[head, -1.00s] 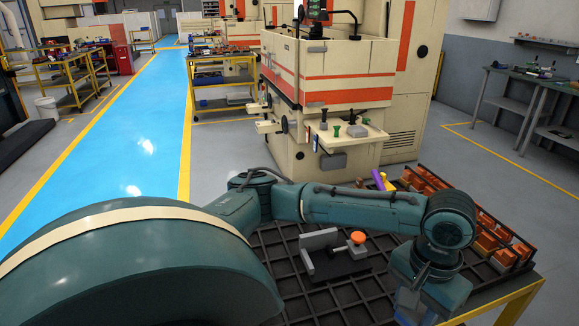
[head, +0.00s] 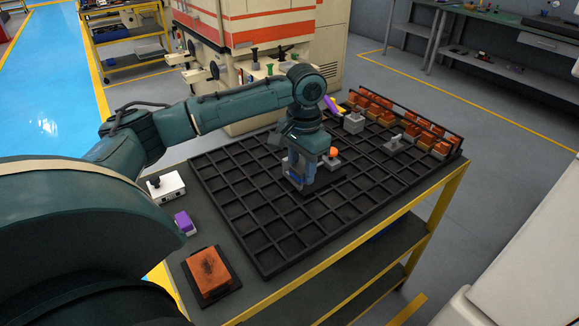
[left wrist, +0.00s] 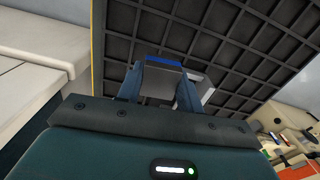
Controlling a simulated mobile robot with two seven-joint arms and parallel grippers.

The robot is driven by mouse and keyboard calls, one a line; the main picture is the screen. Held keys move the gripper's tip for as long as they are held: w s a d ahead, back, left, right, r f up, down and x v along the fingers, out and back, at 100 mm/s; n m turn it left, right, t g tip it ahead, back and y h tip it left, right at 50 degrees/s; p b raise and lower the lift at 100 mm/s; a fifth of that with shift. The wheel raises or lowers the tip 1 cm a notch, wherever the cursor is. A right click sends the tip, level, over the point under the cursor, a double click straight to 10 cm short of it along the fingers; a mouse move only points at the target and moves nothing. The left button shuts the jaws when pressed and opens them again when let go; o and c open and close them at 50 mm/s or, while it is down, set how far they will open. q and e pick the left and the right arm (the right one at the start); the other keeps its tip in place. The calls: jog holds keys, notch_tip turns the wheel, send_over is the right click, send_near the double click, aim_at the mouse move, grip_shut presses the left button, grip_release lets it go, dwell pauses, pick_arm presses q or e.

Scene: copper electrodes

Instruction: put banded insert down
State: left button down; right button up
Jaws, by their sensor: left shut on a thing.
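My left gripper (head: 299,182) points down over the dark gridded tray, close beside a small fixture with an orange knob (head: 333,152). In the left wrist view its two fingers (left wrist: 162,88) are shut on the banded insert, a grey block with a blue band (left wrist: 165,59). In the head view the fingers and wrist largely hide the insert and part of the fixture. A light grey piece (left wrist: 206,88) shows by the right finger in the left wrist view. I cannot tell whether the insert touches the fixture or tray. My right gripper is not in view.
The black gridded tray (head: 253,237) covers most of the table, with many bare cells. Copper-coloured blocks (head: 408,125) stand along its far right. A copper block on a dark plate (head: 208,271), a purple item (head: 184,223) and a white box (head: 166,187) lie left of it.

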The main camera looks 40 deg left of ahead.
pick_arm(q)
send_over(286, 193)
jog(key=shift+m, duration=0.4)
notch_tip(286, 193, down, 4)
jog(key=shift+w+p, duration=0.1)
jog(key=shift+p, duration=0.2)
jog(key=shift+f, duration=2.5)
jog(key=shift+d+f, duration=0.1)
jog(key=shift+f, duration=0.05)
jog(key=c, duration=0.9)
grip_release()
